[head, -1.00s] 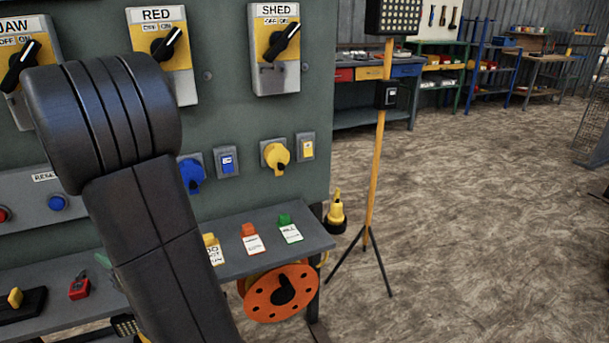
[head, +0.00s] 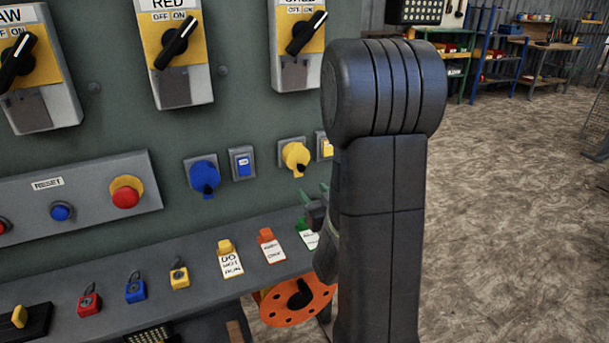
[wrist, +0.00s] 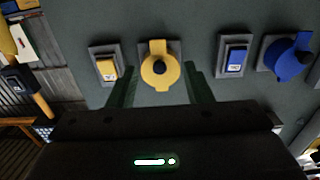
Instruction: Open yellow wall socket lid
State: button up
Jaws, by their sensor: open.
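The yellow wall socket (head: 294,157) with its round lid is on the grey-green panel, left of my arm in the head view. In the wrist view the yellow lid (wrist: 159,73) faces the camera and looks shut, with a dark knob at its middle. My gripper (wrist: 160,91) is open, its two green fingers on either side of the lid in that view. I cannot tell whether they touch it. In the head view my gripper (head: 315,200) is partly hidden behind my arm, just below and right of the yellow socket.
A blue socket (head: 204,175) and a blue switch (head: 243,163) are left of the yellow socket. A yellow switch (wrist: 107,68) sits close beside it. A shelf (head: 205,285) with padlocks and tags juts out below. An orange reel (head: 297,302) hangs under it.

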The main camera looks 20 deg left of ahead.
aim_at(299, 174)
jog(key=x, duration=0.8)
jog(key=shift+w+a+p, duration=0.2)
jog(key=shift+w+p, duration=0.15)
jog(key=shift+w, duration=0.1)
grip_shut()
